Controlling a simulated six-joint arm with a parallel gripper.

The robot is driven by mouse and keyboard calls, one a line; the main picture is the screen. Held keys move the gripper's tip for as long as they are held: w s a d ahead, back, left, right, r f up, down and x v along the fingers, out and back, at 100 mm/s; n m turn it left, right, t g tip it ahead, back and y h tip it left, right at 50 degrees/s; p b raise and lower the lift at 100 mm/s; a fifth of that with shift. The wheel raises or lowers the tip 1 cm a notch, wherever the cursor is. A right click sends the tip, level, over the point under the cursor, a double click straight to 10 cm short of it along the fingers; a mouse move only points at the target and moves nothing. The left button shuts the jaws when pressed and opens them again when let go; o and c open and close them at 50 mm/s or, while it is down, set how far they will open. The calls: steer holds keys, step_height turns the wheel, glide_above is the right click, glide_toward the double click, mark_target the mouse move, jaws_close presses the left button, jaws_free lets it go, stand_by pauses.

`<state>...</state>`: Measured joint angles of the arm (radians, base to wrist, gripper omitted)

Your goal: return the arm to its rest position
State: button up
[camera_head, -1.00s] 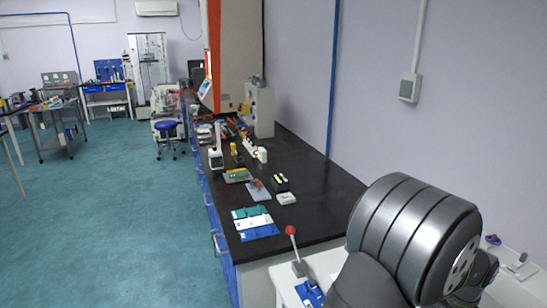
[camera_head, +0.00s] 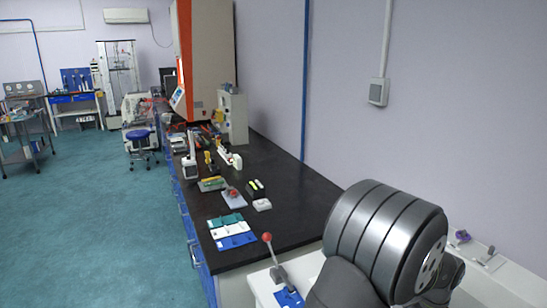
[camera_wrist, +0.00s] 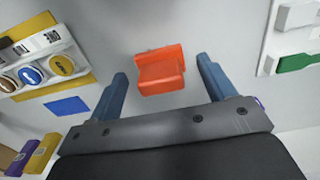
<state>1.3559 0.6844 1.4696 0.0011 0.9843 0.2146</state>
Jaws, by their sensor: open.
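My gripper (camera_wrist: 162,66) shows in the wrist view as two blue fingers spread wide on a dark grey palm. It is open and nothing is clamped in it. An orange block (camera_wrist: 160,72) shows between and beyond the fingers, with a gap to each; how far off it is I cannot tell. In the head view my dark grey arm fills the lower right, and the gripper's fingers are not visible there.
The wrist view shows a white rack with round coloured caps (camera_wrist: 62,65) at left and a green-marked white part (camera_wrist: 297,62) at right. In the head view a red-knobbed lever (camera_head: 267,238) stands beside my arm, near the black bench (camera_head: 285,205).

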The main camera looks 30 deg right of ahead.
steer(key=shift+f, duration=0.35)
step_height(320, 180, up, 4)
steer(key=shift+f, duration=0.1)
steer(key=s+a+r, duration=0.3)
steer(key=s+r, duration=0.4)
steer(key=s, duration=0.4)
steer(key=w+a, duration=0.6)
steer(key=w, duration=0.5)
steer(key=w+a+f, duration=0.1)
steer(key=w+a, duration=0.5)
steer(key=w, duration=0.5)
steer(key=w+a+f, duration=0.1)
steer(key=w+a, duration=0.5)
steer(key=w, duration=0.6)
steer(key=o, duration=0.5)
